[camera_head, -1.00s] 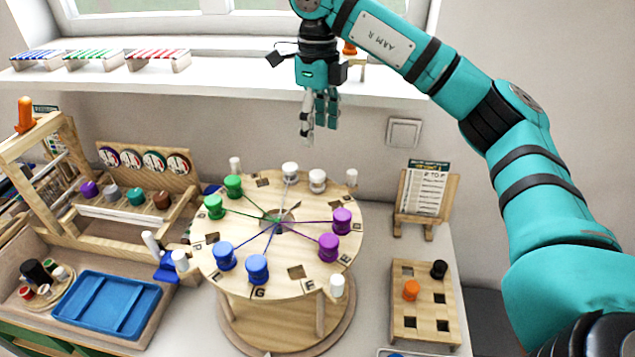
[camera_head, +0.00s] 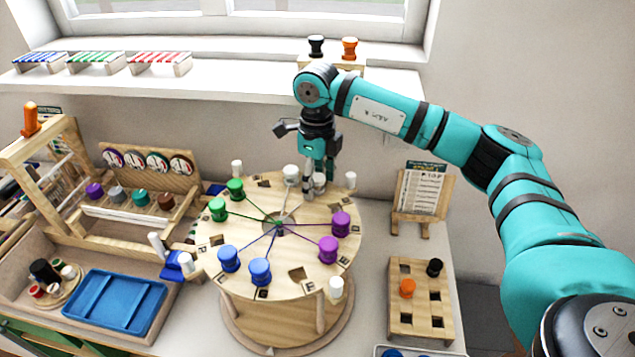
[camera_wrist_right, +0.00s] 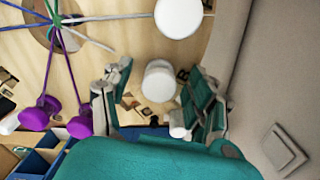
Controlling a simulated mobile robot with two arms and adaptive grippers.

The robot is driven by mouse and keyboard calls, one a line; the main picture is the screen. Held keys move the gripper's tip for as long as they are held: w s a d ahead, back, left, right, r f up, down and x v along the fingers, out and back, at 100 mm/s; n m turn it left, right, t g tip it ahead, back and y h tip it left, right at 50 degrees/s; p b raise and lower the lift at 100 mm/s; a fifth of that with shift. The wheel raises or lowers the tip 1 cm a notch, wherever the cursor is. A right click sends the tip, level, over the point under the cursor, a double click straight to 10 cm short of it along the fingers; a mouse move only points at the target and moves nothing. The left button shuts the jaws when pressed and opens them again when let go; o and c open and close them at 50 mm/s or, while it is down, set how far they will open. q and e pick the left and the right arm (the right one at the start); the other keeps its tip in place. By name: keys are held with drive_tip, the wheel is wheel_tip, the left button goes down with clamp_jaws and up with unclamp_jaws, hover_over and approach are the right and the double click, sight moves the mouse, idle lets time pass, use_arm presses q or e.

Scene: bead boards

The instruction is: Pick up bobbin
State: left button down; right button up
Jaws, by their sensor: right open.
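My right gripper (camera_head: 317,186) is open and points down at the back of the round wooden board (camera_head: 211,262). Its fingers are on either side of a white bobbin (camera_wrist_right: 160,80), which shows between them in the right wrist view; in the head view they partly hide this bobbin (camera_head: 320,179). A second white bobbin (camera_head: 291,174) is just left of the gripper. Green bobbins (camera_head: 235,189), blue bobbins (camera_head: 260,271) and purple bobbins (camera_head: 341,223) sit around the board, with threads running to its centre. My left gripper is not in view.
White pegs (camera_head: 336,287) stand at the board's rim. A wooden block (camera_head: 415,325) with an orange bobbin (camera_head: 407,288) and a black bobbin (camera_head: 434,267) is at the right. A card stand (camera_head: 424,222) is behind it. A blue tray (camera_head: 117,303) lies at the left; a shelf (camera_head: 230,77) runs above.

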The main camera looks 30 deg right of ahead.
drive_tip(key=shift+c, duration=0.4)
clamp_jaws()
drive_tip(key=shift+r, duration=0.1)
